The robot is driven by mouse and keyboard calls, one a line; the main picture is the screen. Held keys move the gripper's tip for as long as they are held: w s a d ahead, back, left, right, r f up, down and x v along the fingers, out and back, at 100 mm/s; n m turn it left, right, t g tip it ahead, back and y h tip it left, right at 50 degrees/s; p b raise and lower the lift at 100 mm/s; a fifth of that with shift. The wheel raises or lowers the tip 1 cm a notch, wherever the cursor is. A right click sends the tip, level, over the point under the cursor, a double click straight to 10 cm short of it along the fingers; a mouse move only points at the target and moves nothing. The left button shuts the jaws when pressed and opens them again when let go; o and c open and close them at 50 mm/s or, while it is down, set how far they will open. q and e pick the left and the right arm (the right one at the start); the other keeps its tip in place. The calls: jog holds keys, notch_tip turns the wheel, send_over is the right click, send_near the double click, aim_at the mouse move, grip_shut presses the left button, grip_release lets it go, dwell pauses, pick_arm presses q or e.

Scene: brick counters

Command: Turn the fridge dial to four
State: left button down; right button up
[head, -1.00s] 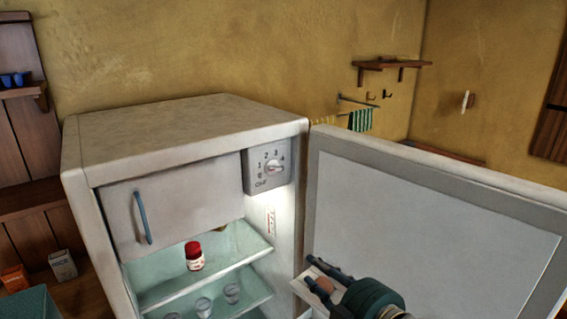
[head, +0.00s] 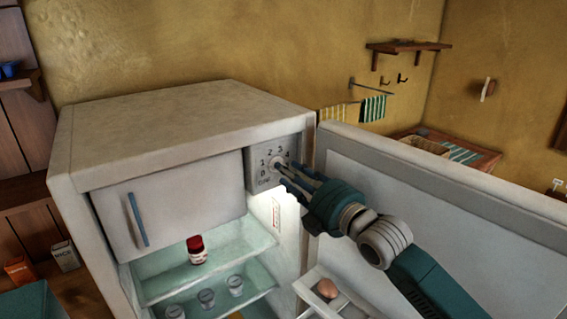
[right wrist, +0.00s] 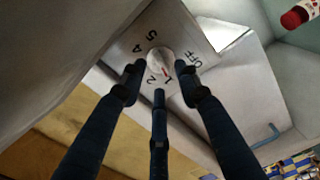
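The fridge dial (head: 277,163) is a pale round knob on a grey numbered panel (head: 254,180), at the upper right inside the open fridge (head: 185,125). In the right wrist view the dial (right wrist: 160,61) has a small red mark that seems to face the side of the 1 and 2; its exact setting is hard to tell. My right gripper (head: 288,173) is at the dial; it also shows in the right wrist view (right wrist: 160,82). Its three fingers are spread around the knob, and I cannot tell whether they touch it. My left gripper is not in view.
The open fridge door (head: 430,205) stands right of my right arm, with an egg (head: 327,288) in its shelf. The freezer door (head: 180,200) is left of the dial.

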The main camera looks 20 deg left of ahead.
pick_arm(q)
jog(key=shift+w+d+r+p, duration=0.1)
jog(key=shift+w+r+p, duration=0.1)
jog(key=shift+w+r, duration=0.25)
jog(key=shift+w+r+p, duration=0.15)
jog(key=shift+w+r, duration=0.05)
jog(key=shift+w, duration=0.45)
pick_arm(e)
jog(key=shift+x, duration=1.45)
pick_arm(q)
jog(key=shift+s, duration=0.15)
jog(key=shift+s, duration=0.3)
pick_arm(e)
grip_shut()
